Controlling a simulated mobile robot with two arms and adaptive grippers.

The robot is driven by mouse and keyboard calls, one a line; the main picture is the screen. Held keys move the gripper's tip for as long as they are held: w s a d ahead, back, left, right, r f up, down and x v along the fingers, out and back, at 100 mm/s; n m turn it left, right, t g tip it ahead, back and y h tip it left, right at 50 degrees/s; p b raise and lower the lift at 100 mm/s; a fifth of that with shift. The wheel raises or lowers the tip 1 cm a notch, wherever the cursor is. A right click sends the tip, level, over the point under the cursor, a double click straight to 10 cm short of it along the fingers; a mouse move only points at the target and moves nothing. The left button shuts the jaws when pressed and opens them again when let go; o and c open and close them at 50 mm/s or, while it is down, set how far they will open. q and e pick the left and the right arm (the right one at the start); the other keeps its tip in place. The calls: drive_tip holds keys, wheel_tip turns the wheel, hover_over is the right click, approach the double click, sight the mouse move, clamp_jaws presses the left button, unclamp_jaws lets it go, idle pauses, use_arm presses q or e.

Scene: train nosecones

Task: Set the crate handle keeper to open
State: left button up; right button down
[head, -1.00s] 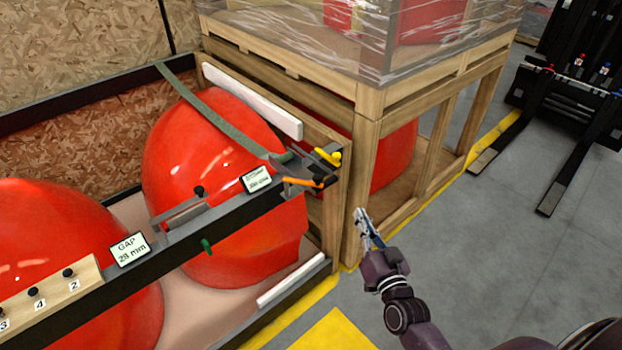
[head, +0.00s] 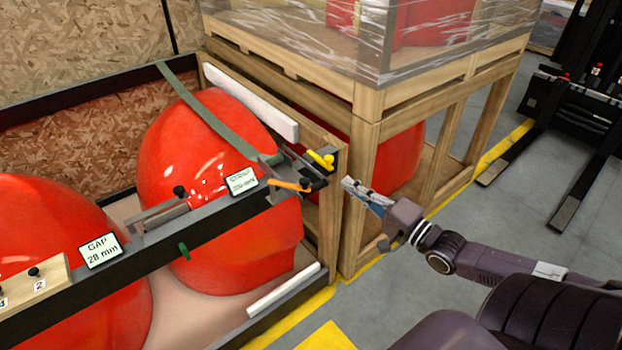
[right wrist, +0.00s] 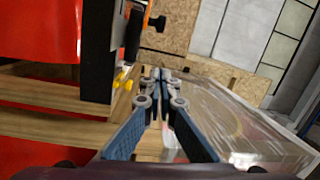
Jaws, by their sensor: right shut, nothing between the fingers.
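At the right end of the crate's dark rail (head: 215,205) sit a yellow piece (head: 321,160) and an orange lever (head: 290,186) with a dark end. I cannot tell for sure which of them is the handle keeper. The yellow piece (right wrist: 124,80) also shows in the right wrist view, left of the fingertips, with part of the orange lever (right wrist: 147,14) above it. My right gripper (head: 347,184) is shut and empty, just right of the rail end and apart from it. Its fingertips (right wrist: 158,74) meet in the right wrist view. My left gripper is not in view.
Red nosecones (head: 205,150) stand in the crate, one under a green strap (head: 205,115). A wooden frame (head: 357,200) with a film-wrapped load (head: 400,40) stands close behind my right gripper. Black forks (head: 583,185) are at the right. Grey floor (head: 480,215) is free between.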

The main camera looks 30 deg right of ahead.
drive_tip(key=x, duration=0.9)
drive_tip(key=shift+w+r+p, duration=0.1)
drive_tip(key=shift+w+p, duration=0.2)
drive_tip(key=a, duration=0.1)
drive_tip(key=s+a+p, duration=0.1)
drive_tip(key=p, duration=0.1)
drive_tip(key=shift+s+a+f, duration=0.3)
drive_tip(key=shift+s+a, duration=0.05)
drive_tip(key=shift+a, duration=0.05)
drive_tip(key=shift+s+a+f, duration=0.2)
drive_tip(key=shift+a+f, duration=0.05)
drive_tip(key=shift+a, duration=0.1)
